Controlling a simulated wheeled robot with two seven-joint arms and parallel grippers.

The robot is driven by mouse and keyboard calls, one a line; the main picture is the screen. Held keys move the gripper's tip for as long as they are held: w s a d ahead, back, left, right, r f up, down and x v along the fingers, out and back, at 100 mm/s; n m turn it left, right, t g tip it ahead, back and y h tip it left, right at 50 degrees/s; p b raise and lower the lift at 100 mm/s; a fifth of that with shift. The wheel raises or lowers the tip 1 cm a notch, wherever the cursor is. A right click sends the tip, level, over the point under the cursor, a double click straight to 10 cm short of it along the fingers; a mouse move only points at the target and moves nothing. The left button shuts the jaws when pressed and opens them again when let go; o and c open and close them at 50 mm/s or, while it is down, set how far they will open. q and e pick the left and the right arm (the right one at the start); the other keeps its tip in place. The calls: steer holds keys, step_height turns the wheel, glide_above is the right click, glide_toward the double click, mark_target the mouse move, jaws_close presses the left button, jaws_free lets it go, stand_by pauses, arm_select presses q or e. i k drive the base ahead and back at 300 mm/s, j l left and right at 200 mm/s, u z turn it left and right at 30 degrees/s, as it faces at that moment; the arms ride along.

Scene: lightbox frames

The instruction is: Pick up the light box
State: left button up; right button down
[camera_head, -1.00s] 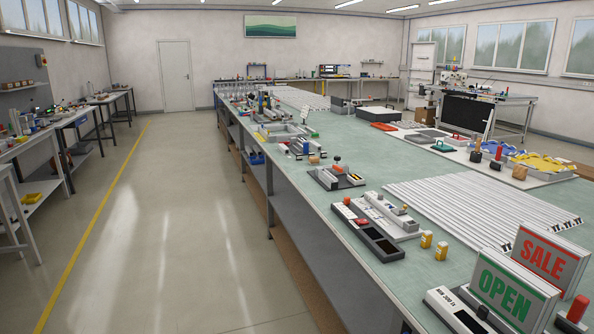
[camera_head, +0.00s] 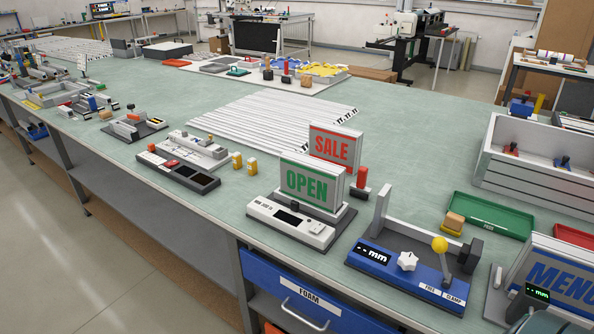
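A light box with green OPEN lettering (camera_head: 307,185) stands upright on a white and dark bench unit (camera_head: 290,225) near the front edge of the long table. A light box with red SALE lettering (camera_head: 334,148) stands upright just behind it and is partly hidden by it. A third light box with blue MENU lettering (camera_head: 560,280) leans back at the lower right and is cut by the picture edge. I cannot tell which one the task means. Neither of my grippers is in view.
A blue gauge unit with a yellow knob (camera_head: 439,244) stands between the OPEN and MENU boxes. A green tray (camera_head: 505,218) and a grey slatted crate (camera_head: 540,170) lie behind. White strips (camera_head: 270,118) cover the middle of the table. A blue FOAM drawer (camera_head: 300,296) is below the edge.

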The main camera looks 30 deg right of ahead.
mark_target(319, 183)
steer(key=z, duration=1.1)
